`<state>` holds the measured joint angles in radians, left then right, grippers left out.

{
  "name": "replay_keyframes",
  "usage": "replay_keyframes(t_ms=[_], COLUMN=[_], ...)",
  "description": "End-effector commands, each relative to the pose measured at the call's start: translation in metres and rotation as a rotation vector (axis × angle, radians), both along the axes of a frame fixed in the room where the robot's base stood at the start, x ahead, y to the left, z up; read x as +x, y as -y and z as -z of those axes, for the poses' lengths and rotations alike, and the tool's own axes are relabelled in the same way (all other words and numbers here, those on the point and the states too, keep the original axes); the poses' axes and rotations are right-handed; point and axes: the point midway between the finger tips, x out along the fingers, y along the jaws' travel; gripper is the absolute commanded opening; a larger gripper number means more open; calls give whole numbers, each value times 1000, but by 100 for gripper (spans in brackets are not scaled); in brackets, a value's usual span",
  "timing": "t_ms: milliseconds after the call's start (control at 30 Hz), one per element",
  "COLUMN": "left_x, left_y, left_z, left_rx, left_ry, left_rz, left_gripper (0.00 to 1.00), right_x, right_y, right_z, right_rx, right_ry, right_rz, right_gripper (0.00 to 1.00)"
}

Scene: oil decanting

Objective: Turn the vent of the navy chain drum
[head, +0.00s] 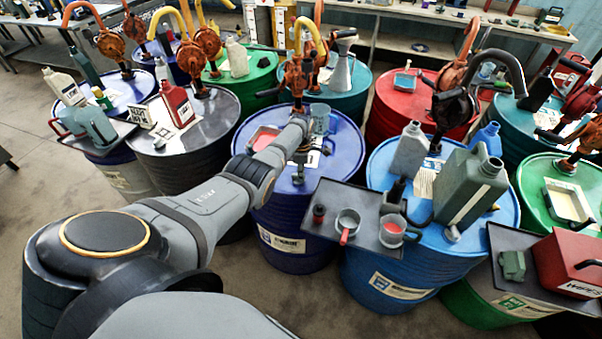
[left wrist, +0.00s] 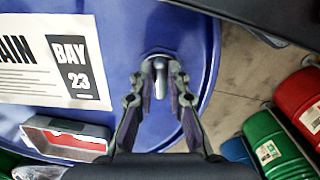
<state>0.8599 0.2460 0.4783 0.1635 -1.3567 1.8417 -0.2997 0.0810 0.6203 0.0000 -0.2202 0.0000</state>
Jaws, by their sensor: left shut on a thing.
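The navy chain drum (head: 292,225) stands in the middle of the head view, and its blue lid also fills much of the left wrist view (left wrist: 115,120). A lid sign (left wrist: 45,60) ends in "AIN" and reads "BAY 23". The small grey metal vent (left wrist: 160,88) sits near the lid's rim. My left gripper (left wrist: 160,80) points down over it, with one finger on each side, shut on the vent. In the head view my left gripper (head: 299,160) is above the drum's front lid; the wrist partly hides the sign. My right gripper is not in view.
A red-filled tray (left wrist: 68,138) and a blue-grey mug (head: 320,118) stand on the same lid. An orange pump (head: 297,78) rises at its back. The blue drum (head: 385,275) on the right carries cans and a grey shelf with mugs. Other drums crowd close around.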

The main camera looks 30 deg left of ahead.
Motion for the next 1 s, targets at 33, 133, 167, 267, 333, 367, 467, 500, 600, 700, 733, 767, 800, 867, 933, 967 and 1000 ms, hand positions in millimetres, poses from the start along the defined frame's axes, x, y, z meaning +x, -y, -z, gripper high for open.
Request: replay_keyframes(t_ms=[33,133,167,267,333,367,467,500,600,700,733,767,800,867,933,967,1000], left_x=[1,1,2,2,2,2,2,2,2,2,2,2,2,2,2,2,2], left_y=[-1,-1,-1,-2,-2,-2,-2,-2,-2,-2,-2,-2,-2,-2,-2,-2,-1], left_z=[-1,-1,-1,-1,-1,-1,-1,-1,-1,-1,-1,-1,-1,-1,-1,-1,-1], left_rx=[2,2,3,3,3,3,3,3,3,2,2,2,2,2,2,2,2], left_ry=[2,2,3,3,3,3,3,3,3,3,3,3,3,3,3,3,3], left_rz=[-19,-56,-65,-87,-97,-100,-106,-107,-108,-108,-108,-108,-108,-108,-107,-107,-107], left_gripper=[0,0,0,0,0,0,0,0,0,0,0,0,0,23,32,37,38], right_x=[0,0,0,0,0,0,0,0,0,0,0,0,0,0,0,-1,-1], right_y=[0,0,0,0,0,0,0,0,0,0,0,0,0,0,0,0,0], right_z=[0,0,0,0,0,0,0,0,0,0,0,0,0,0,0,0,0], right_rx=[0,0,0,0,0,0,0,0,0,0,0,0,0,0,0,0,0], right_ry=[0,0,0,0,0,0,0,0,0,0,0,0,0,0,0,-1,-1], right_rz=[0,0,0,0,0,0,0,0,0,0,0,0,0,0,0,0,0], right_gripper=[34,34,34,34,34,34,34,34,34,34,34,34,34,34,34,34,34])
